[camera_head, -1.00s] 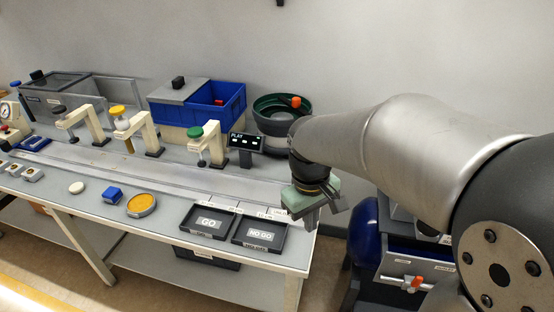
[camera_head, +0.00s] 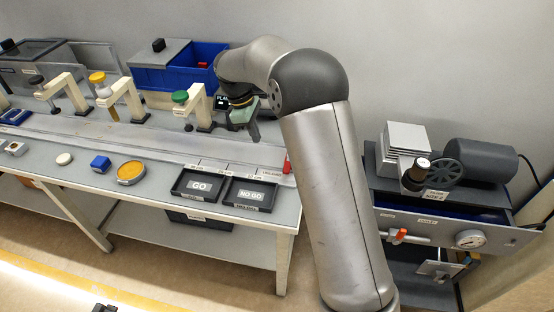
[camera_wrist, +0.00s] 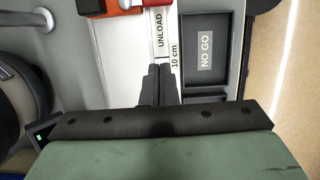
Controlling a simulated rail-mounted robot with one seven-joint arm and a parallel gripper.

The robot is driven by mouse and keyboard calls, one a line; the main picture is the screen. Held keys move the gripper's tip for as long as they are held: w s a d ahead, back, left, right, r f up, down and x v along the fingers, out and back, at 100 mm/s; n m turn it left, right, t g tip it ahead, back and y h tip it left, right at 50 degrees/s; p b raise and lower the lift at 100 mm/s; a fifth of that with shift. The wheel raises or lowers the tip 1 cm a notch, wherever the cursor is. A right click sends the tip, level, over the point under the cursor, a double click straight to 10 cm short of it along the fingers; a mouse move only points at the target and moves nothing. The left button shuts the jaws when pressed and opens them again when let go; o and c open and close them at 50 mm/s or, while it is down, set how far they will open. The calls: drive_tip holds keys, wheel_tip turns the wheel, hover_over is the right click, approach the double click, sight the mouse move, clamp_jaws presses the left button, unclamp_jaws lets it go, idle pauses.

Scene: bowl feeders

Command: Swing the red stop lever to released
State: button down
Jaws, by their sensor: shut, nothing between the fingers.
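A red upright part, which looks like the stop lever (camera_head: 287,164), stands at the right end of the bench rail, partly beside my arm. In the wrist view a red piece (camera_wrist: 112,15) shows at the top edge, cut off by the frame, so its position cannot be read. My gripper (camera_head: 255,138) is above the right end of the bench, left of the red part. In the wrist view the fingers (camera_wrist: 160,72) are shut and empty, pointing at the UNLOAD label (camera_wrist: 160,30), apart from the red piece.
The GO tray (camera_head: 198,197) and NO GO tray (camera_head: 272,207) lie at the bench's front right. Gate posts, including a green-knobbed one (camera_head: 180,97), stand left of my gripper.

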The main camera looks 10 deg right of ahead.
drive_tip(key=shift+f, duration=0.1)
drive_tip(key=p+x, duration=0.1)
drive_tip(key=x, duration=0.7)
drive_tip(key=shift+s+d+f, duration=0.1)
drive_tip(key=shift+d+f, duration=0.05)
drive_tip(key=shift+f, duration=0.2)
drive_tip(key=d, duration=0.1)
drive_tip(key=d+p, duration=0.1)
drive_tip(key=s+d, duration=0.1)
drive_tip(key=shift+s+f, duration=0.1)
drive_tip(key=shift+f, duration=0.25)
drive_tip(key=shift+s+d+f+p, duration=0.15)
drive_tip(key=shift+s+d+p, duration=0.05)
drive_tip(key=shift+d+p, duration=0.2)
